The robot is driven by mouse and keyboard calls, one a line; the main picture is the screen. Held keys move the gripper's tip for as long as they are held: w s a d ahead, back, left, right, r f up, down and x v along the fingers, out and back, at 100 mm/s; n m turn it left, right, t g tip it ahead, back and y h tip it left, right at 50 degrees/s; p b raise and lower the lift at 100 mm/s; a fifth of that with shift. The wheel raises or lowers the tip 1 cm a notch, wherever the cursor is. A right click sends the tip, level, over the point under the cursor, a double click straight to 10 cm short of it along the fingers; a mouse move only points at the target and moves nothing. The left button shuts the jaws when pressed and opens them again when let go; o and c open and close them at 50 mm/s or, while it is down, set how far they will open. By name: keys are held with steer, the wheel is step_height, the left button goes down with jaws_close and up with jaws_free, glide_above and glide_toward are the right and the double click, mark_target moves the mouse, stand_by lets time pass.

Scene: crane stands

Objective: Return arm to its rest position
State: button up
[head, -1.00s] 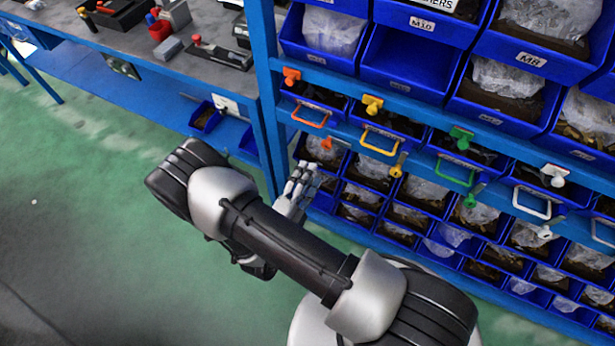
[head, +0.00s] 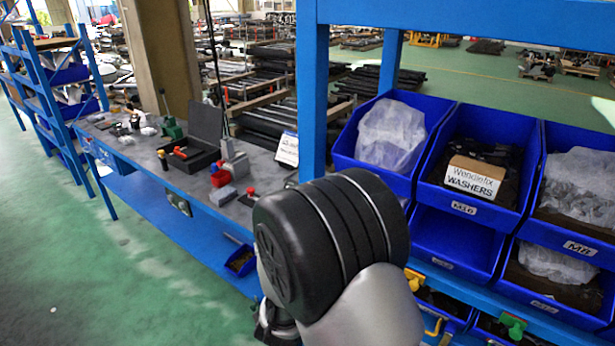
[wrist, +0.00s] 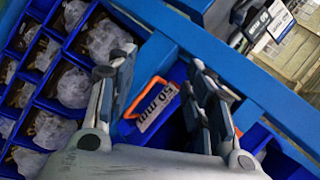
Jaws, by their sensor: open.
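My gripper (wrist: 162,82) is open in the wrist view, with its two dark fingers spread apart and nothing held between them. Behind the gap is an orange handle (wrist: 137,92) with a label reading 50 mm, on the blue rack. I cannot tell how far the fingers are from it. In the head view my arm's dark, ridged joint and grey link fill the lower middle, in front of the rack. My gripper's fingers are not visible there.
Blue bins (head: 447,240) with bagged parts and a washers box (head: 475,178) stand on the rack at right. A blue upright (head: 312,95) rises beside my arm. A workbench (head: 135,150) with tools runs left. Green floor (head: 60,250) is open at lower left.

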steer(key=s+d+r+n+g+y, duration=0.1)
steer(key=s+r+n+y, duration=0.2)
steer(key=r, duration=0.5)
steer(key=s+r+n+g+y, duration=0.1)
steer(key=s+r+n+y, duration=0.1)
steer(key=s+r+n, duration=0.5)
steer(key=s+d+r+n+g+h, duration=0.1)
steer(key=s+d+r+n, duration=0.2)
steer(key=s+d, duration=0.3)
steer(key=s+d+r+n+g+h, duration=0.1)
steer(key=s+d+r+n, duration=0.3)
steer(key=s, duration=0.9)
steer(key=d+g, duration=0.1)
steer(key=d, duration=0.2)
steer(key=shift+s+d+n+h, duration=0.15)
steer(key=shift+n+h, duration=0.25)
steer(key=shift+o, duration=0.3)
steer(key=shift+r, duration=0.1)
